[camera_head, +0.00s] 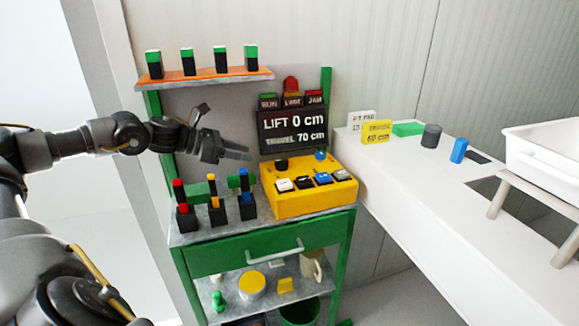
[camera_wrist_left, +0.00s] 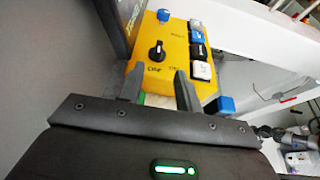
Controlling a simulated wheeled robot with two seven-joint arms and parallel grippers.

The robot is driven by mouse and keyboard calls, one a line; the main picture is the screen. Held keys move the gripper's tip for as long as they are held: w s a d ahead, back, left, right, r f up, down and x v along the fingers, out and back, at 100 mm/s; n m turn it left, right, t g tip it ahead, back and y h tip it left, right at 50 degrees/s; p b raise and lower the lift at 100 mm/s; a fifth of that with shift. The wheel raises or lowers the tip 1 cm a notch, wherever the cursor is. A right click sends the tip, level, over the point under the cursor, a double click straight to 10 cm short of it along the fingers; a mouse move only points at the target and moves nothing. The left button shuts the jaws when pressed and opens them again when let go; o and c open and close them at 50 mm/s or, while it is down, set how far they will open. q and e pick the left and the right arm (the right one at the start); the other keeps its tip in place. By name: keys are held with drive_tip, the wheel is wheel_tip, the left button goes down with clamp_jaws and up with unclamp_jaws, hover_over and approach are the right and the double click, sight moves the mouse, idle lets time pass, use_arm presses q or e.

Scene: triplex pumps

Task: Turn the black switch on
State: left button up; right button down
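The black switch (camera_wrist_left: 157,50) is a round knob with a pale pointer mark on the yellow control box (camera_wrist_left: 151,75). In the head view the switch (camera_head: 281,165) sits at the back left of the box (camera_head: 308,201). Small labels lie beside the knob, too blurred to read surely. My left gripper (camera_head: 246,153) is up and left of the switch in the head view. In the left wrist view its two fingers (camera_wrist_left: 159,84) are apart, with nothing between them, and point at the switch without visible contact. My right gripper is not in view.
A blue knob (camera_head: 320,155) and a row of push buttons (camera_head: 322,179) share the box. A dark display panel (camera_head: 293,129) stands behind it. Several coloured levers (camera_head: 214,198) stand left of the box. A white counter (camera_head: 440,200) extends right.

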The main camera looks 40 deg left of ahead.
sight(281, 160)
use_arm(q)
drive_tip(key=shift+w+a, duration=0.1)
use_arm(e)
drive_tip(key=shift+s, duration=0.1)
